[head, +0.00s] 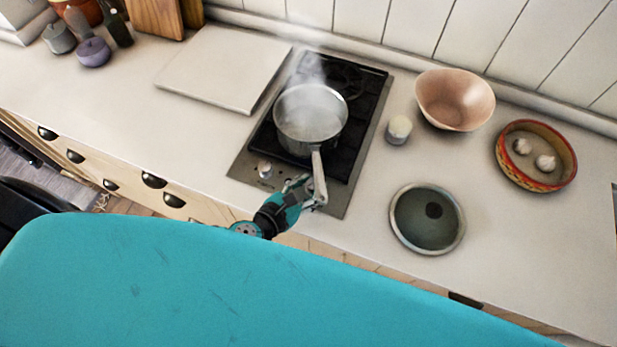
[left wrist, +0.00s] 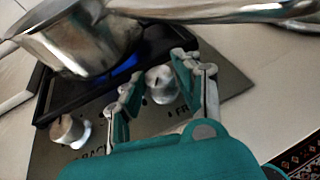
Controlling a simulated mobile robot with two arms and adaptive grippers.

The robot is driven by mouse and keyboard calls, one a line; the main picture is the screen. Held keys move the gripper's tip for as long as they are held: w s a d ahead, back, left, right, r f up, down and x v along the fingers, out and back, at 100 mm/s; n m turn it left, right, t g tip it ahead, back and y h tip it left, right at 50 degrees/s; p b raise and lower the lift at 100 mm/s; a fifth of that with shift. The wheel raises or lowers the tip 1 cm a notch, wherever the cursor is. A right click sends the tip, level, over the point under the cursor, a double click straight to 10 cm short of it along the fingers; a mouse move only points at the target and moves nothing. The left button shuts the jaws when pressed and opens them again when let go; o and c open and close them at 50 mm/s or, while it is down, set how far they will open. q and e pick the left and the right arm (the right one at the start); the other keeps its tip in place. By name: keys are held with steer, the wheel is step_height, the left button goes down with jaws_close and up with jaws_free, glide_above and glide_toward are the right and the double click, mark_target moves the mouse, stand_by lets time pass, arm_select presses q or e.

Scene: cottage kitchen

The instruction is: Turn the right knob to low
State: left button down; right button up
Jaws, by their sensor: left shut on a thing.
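The right knob (left wrist: 160,82) is a round metal knob on the hob's front panel, next to lettering that begins "FR". My left gripper (left wrist: 158,84) has its two fingers on either side of this knob and is shut on it. In the head view my left gripper (head: 306,190) is at the front of the hob (head: 235,172), below the pot handle, and hides the right knob. The left knob (left wrist: 70,130) is free; it also shows in the head view (head: 264,168). The pointer's setting is too small to read. My right gripper is not in view.
A steaming pot (head: 310,122) stands on the hob, its handle (head: 319,178) reaching forward over my left gripper. A blue flame (left wrist: 124,68) shows under it. A white board (head: 222,70) lies to the left. A jar (head: 399,128), pink bowl (head: 455,98) and dark plate (head: 427,218) are to the right.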

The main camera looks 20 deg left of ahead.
arm_select(q)
steer(key=shift+d+n+t+y+p, duration=0.1)
steer(key=shift+n+t+y+p, duration=0.3)
steer(key=shift+n+y+p, duration=1.1)
steer(key=shift+n+y+b, duration=0.4)
steer(key=shift+y+b, duration=0.1)
steer(key=shift+y, duration=0.2)
steer(key=c, duration=1.2)
jaws_free()
steer(key=shift+c, duration=0.2)
steer(key=v, duration=1.2)
